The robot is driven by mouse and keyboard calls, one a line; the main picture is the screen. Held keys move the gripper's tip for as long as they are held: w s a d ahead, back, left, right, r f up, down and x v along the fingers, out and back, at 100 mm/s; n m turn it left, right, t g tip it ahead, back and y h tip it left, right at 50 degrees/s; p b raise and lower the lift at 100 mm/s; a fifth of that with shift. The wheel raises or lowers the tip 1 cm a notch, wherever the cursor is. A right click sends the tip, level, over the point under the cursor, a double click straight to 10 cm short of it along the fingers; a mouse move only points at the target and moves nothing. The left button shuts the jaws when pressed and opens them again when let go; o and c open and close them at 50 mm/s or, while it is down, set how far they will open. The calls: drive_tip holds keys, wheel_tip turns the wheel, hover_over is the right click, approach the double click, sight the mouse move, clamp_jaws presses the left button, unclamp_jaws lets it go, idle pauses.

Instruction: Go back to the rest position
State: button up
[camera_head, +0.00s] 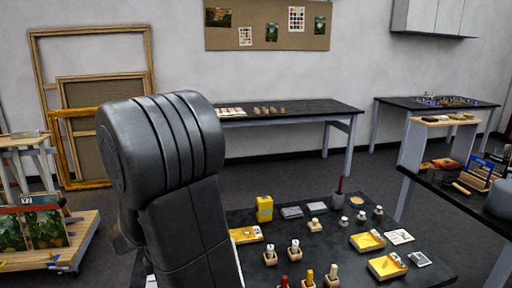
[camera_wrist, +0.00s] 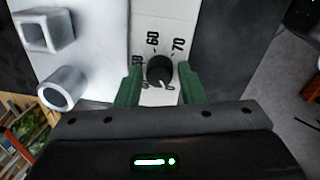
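In the wrist view my gripper (camera_wrist: 160,70) has its two green fingers apart. A round black knob (camera_wrist: 160,69) sits between the fingertips, with a narrow gap visible on each side. The knob is on a white dial panel (camera_wrist: 150,20) with printed numbers, 60 and 70 among them. In the head view my dark arm fills the left centre and hides my gripper and the knob.
A white body with a square socket (camera_wrist: 45,32) and a round socket (camera_wrist: 62,88) lies left of the dial. In the head view a dark worktable (camera_head: 330,258) holds yellow packs, stamps and jars. A wooden cart (camera_head: 75,240) stands left. Open floor shows behind the worktable.

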drive_tip(key=shift+r, duration=0.1)
wheel_tip(320, 180, up, 14)
wheel_tip(320, 180, down, 14)
drive_tip(key=shift+r, duration=0.1)
drive_tip(key=shift+f, duration=0.2)
drive_tip(key=m, duration=1)
drive_tip(key=shift+a+m+h, duration=0.1)
drive_tip(key=shift+m+h, duration=0.2)
drive_tip(key=shift+h, duration=0.1)
drive_tip(key=m, duration=0.5)
drive_tip(key=shift+m, duration=0.3)
drive_tip(key=m+p, duration=0.1)
drive_tip(key=m, duration=0.3)
drive_tip(key=shift+w+g, duration=0.1)
drive_tip(key=shift+g, duration=0.2)
